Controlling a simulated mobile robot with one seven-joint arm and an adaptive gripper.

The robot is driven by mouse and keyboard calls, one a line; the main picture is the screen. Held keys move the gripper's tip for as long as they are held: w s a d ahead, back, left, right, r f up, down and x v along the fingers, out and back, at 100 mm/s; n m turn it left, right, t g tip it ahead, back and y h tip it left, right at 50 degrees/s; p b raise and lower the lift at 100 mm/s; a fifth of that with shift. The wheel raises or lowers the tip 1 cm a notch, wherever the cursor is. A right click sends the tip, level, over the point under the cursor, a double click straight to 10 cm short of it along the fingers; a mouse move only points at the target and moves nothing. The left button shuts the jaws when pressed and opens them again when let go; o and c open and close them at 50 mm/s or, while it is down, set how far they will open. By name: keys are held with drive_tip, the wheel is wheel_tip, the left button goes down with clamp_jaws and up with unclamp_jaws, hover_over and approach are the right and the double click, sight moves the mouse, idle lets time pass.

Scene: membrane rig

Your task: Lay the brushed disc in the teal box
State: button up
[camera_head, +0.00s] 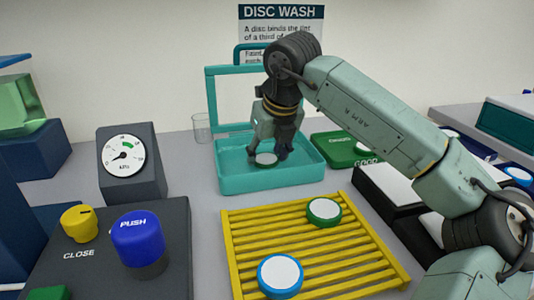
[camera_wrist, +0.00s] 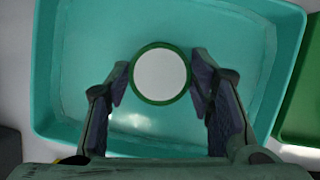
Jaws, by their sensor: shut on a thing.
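The teal box (camera_head: 270,181) stands open in the middle of the table, and its inside (camera_wrist: 90,40) fills much of the wrist view. My gripper (camera_head: 267,156) points down into the box opening. It is shut on a green-rimmed disc with a white face (camera_wrist: 160,75), held between the two fingers (camera_wrist: 160,82). The disc also shows at the fingertips in the head view (camera_head: 265,159). It appears level, over the box floor; I cannot tell whether it touches the floor. No mark shows which disc is the brushed one.
A yellow slatted rack (camera_head: 300,238) in front holds a green-rimmed disc (camera_head: 324,212) and a blue-rimmed disc (camera_head: 280,276). A green tray marked GOOD (camera_head: 335,147) stands right of the box. A gauge (camera_head: 123,155) and a panel with a blue PUSH button (camera_head: 137,232) are left.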

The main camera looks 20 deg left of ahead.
drive_tip(key=shift+s+f+b, duration=0.15)
drive_tip(key=shift+f+b, duration=0.4)
drive_tip(key=shift+f, duration=0.1)
drive_tip(key=o, duration=1.1)
drive_tip(key=shift+f, duration=0.2)
drive_tip(key=shift+c, duration=0.2)
drive_tip(key=shift+r, duration=0.1)
drive_tip(key=shift+r, duration=0.2)
drive_tip(key=v, duration=1.3)
drive_tip(key=shift+w, duration=0.3)
